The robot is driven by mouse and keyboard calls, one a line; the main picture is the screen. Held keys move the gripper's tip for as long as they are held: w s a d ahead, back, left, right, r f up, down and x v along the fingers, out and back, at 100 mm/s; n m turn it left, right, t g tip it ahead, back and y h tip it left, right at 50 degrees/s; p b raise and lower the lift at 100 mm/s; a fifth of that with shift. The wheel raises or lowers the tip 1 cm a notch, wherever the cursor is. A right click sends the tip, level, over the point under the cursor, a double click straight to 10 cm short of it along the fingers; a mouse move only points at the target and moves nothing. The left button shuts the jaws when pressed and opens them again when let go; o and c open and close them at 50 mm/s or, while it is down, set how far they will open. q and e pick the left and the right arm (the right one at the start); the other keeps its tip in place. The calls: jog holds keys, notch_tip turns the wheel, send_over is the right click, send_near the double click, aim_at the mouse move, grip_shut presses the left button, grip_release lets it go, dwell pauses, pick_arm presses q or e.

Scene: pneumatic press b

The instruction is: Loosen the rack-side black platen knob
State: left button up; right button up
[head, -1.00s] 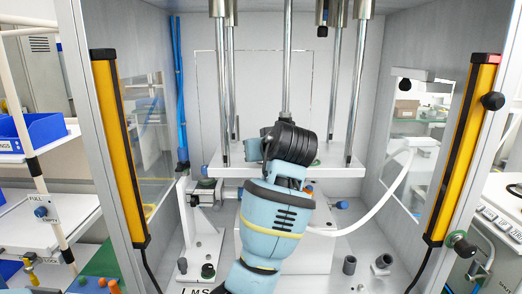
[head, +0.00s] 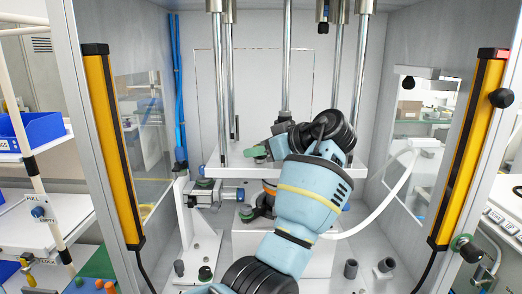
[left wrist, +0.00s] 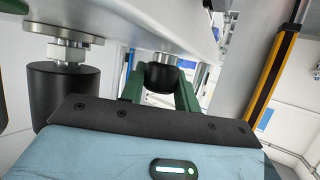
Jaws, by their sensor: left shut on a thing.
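My left gripper (head: 257,152) is at the front left part of the white platen (head: 350,173) in the head view, with its green fingers pointing left. In the left wrist view its two green fingers (left wrist: 160,88) stand on either side of a small black knob (left wrist: 161,76) below a pale plate, and they are shut on it. In the head view this knob is hidden or too small to make out. A larger black cylinder (left wrist: 64,88) hangs below a metal nut at the left of the wrist view, apart from the fingers. My right gripper is in neither view.
Steel guide rods (head: 358,85) rise around the platen. Yellow light bars stand at the left (head: 112,145) and right (head: 468,150) of the press opening. A white hose (head: 385,205) curves at the right. Black posts (head: 350,268) stand on the base. A blue bin (head: 30,132) is outside, left.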

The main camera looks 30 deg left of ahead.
pick_arm(q)
jog(key=shift+f, duration=0.15)
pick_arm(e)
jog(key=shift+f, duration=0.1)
pick_arm(q)
jog(key=o, duration=1)
jog(key=shift+c, duration=0.2)
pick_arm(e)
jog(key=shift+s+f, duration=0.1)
pick_arm(q)
jog(key=b+v, duration=0.1)
jog(key=v, duration=0.6)
jog(key=shift+w+d, duration=0.1)
jog(key=shift+w, duration=0.05)
jog(key=shift+d+r, duration=0.25)
jog(key=shift+r, duration=0.05)
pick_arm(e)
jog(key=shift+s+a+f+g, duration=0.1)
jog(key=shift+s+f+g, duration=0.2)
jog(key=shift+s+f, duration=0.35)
